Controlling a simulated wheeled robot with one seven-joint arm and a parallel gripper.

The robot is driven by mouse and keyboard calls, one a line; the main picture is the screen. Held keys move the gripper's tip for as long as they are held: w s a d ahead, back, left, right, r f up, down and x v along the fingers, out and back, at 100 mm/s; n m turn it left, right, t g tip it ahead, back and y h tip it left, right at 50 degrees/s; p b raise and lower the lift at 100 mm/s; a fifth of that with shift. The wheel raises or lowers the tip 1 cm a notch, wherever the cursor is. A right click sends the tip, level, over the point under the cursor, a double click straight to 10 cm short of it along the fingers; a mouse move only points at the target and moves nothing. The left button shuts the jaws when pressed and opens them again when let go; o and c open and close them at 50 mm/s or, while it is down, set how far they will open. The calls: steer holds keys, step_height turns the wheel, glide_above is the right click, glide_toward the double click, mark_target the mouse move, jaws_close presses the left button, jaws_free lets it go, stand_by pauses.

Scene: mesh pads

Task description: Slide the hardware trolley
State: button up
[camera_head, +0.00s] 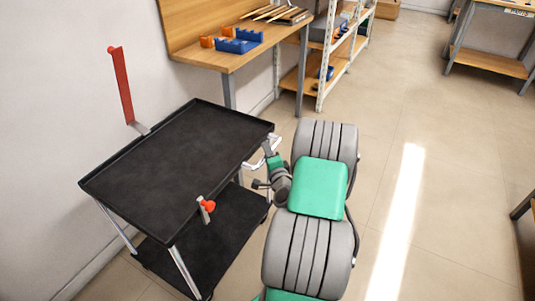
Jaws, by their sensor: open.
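The hardware trolley (170,150) stands at the left beside the wall, with an empty black top tray, a black lower shelf and silver legs. A pale handle bar (253,166) juts from its right end. My gripper (267,147) is small in view at that end, close to the handle. It is open; whether the handle lies between its fingers or touches them I cannot tell. My wrist and arm hide part of the handle area.
A red upright bar (121,84) rises at the trolley's wall side, and an orange knob (208,206) sits at its near edge. A wooden workbench (228,62) with a blue bin (238,42) stands behind, beside a white shelf rack (328,62). Floor at the right is clear.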

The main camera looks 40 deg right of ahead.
steer(key=shift+c, duration=0.4)
jaws_close()
stand_by(1.0)
